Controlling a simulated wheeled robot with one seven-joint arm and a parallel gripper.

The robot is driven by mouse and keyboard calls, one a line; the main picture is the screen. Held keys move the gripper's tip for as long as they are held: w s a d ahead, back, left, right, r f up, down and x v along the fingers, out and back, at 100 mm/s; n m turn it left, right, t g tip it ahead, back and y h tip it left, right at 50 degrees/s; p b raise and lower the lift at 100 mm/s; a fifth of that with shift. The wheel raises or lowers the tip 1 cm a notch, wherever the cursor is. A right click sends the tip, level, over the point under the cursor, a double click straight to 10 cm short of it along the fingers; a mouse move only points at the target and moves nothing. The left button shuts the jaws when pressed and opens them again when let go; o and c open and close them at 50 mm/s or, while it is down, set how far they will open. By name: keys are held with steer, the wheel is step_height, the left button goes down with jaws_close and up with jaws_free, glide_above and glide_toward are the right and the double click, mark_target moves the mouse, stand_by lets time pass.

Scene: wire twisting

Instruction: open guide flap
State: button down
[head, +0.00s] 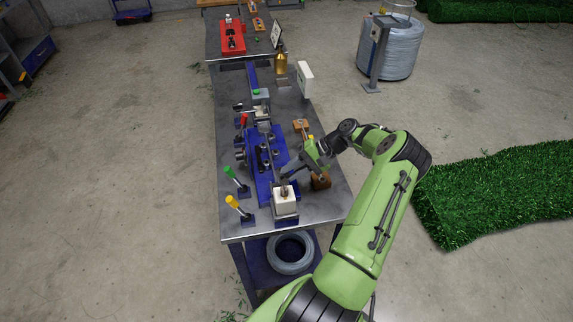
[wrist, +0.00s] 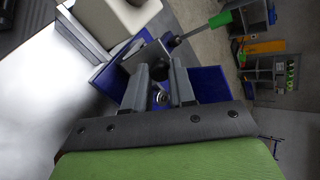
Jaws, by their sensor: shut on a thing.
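My gripper (head: 288,173) is low over the near end of the bench, just behind a cream block. In the wrist view its two grey fingers (wrist: 160,76) are closed around a small dark knob (wrist: 160,71). The knob sits against a tilted dark grey plate (wrist: 143,54), which looks like the guide flap. The fingers hide part of the knob and plate, so I cannot tell how far the flap is swung. The cream block (head: 285,196) stands right beside it, and it also shows at the top of the wrist view (wrist: 112,18).
Levers with yellow (head: 232,202), green (head: 229,172) and red (head: 243,120) handles line the bench's left side. A blue fixture plate (head: 259,181) runs along the bench. A wire coil (head: 290,253) lies on the shelf below. Floor at left is open.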

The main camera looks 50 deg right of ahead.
steer(key=d+t+y+b, duration=0.1)
steer(key=s+f+t+y+b, duration=0.1)
steer(key=shift+d+y, duration=0.4)
steer(key=y+b, duration=0.1)
steer(key=b, duration=0.1)
steer(key=t+y+b, duration=0.1)
steer(key=b, duration=0.1)
steer(key=shift+s+d+f+t, duration=0.3)
steer(key=shift+s+d+f, duration=0.05)
steer(key=shift+s+d, duration=0.05)
steer(key=c, duration=0.9)
jaws_free()
steer(key=shift+c, duration=0.2)
